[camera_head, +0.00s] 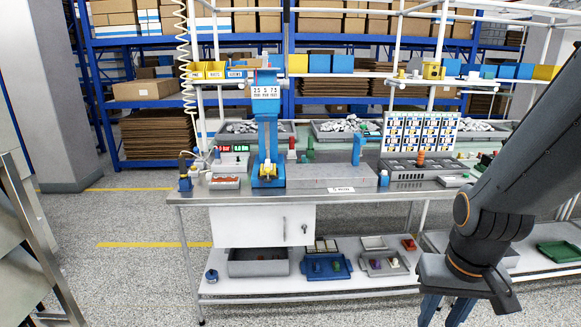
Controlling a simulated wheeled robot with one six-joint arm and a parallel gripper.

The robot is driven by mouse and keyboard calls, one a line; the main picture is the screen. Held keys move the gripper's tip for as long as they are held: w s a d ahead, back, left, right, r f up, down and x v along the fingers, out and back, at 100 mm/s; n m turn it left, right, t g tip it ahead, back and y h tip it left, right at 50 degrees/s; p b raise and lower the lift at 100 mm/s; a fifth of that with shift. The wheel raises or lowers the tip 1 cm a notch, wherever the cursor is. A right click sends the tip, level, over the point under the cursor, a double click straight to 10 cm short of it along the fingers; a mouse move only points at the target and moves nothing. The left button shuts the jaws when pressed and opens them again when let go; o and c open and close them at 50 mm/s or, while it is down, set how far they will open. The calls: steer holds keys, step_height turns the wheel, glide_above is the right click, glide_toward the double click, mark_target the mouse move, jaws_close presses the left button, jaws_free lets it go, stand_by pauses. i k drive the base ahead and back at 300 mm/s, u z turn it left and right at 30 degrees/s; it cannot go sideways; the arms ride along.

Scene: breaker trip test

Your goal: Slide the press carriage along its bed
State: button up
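A blue press (266,135) stands upright on the workbench, left of centre, with a number plate on its head and a yellow part low on its front. A long grey bed (325,176) runs to the right from its foot. A blue upright piece (357,150) stands at the bed's right end. I cannot tell for sure which blue part is the carriage. My gripper (445,310) is at the bottom right, in front of the bench and well away from the press. Its two blue fingers point down and are apart, with nothing seen between them. The fingertips are cut off by the picture edge.
The bench top (300,195) also bears a grey slotted tray (425,168), a colourful card board (420,135) and a small box (224,183). A lower shelf (300,288) holds several trays. Floor is clear at front left; a metal frame (35,240) stands at far left.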

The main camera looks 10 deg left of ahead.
mark_target(268, 179)
steer(key=u, duration=0.05)
steer(key=i, duration=0.6)
steer(key=u, duration=0.7)
steer(key=i, duration=0.45)
steer(key=u, duration=0.3)
